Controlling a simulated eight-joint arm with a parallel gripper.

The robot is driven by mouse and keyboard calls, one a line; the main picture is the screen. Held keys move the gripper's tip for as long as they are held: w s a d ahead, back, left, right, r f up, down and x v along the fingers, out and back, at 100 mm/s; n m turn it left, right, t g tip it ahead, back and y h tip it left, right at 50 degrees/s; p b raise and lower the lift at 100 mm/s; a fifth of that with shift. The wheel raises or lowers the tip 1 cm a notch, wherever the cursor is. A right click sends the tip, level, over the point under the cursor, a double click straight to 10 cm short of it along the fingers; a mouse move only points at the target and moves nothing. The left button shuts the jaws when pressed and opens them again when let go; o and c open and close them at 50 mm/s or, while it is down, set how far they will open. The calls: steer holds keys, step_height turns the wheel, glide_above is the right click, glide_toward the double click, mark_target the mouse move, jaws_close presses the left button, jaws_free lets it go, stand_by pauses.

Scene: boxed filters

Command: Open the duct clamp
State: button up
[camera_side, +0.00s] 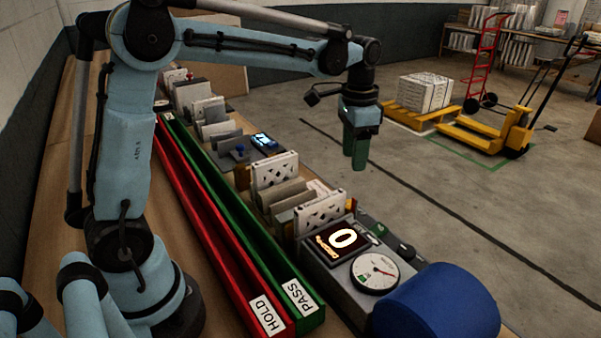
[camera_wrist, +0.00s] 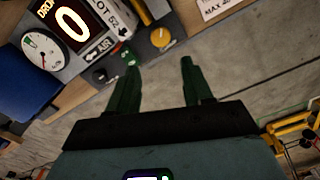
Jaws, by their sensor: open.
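My gripper (camera_side: 354,160) hangs over the bench's right edge in the side view, fingers pointing down. In the wrist view its two green fingers (camera_wrist: 160,72) are apart with nothing between them. The test rig has a lit display reading 0 (camera_side: 342,239), a round dial (camera_side: 375,273) and a blue cylinder (camera_side: 437,303). The display (camera_wrist: 70,24) and dial (camera_wrist: 42,52) also show in the wrist view. A small green part (camera_wrist: 129,57) and a yellow knob (camera_wrist: 161,38) lie beyond the fingertips, near a label reading AIR. I cannot tell which part is the duct clamp.
A red HOLD rail (camera_side: 225,253) and a green PASS rail (camera_side: 262,253) run along the bench. Several filters (camera_side: 275,171) stand beside them. A yellow pallet jack (camera_side: 490,130) and a pallet with boxes (camera_side: 426,92) are on the floor behind.

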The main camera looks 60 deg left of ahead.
steer(key=s+t, duration=0.1)
steer(key=s, duration=0.1)
steer(key=s+d+r+n+t, duration=0.1)
steer(key=s, duration=0.2)
steer(key=s+n+t, duration=0.1)
steer(key=s, duration=0.1)
steer(key=shift+s+d+r, duration=0.35)
steer(key=shift+s+r, duration=0.05)
steer(key=shift+s+d+f+n+t, duration=0.1)
steer(key=shift+s+n+t, duration=0.1)
steer(key=shift+s+t, duration=0.25)
steer(key=shift+s+d+f+n+t, duration=0.1)
steer(key=shift+s+n+t, duration=0.15)
steer(key=shift+s, duration=0.35)
steer(key=shift+s+d+f+n+t, duration=0.1)
steer(key=shift+s+f+n+t, duration=0.1)
steer(key=shift+s, duration=0.3)
steer(key=shift+s+d+f+n+t, duration=0.1)
steer(key=shift+s+f+t, duration=0.1)
steer(key=shift+s, duration=0.25)
steer(key=shift+s+d+f+n+t, duration=0.1)
steer(key=shift+s+f+n+t, duration=0.25)
steer(key=shift+s+f, duration=0.3)
steer(key=shift+s+d+f+n+t, duration=0.1)
steer(key=shift+s+f+t, duration=0.35)
steer(key=shift+s, duration=0.35)
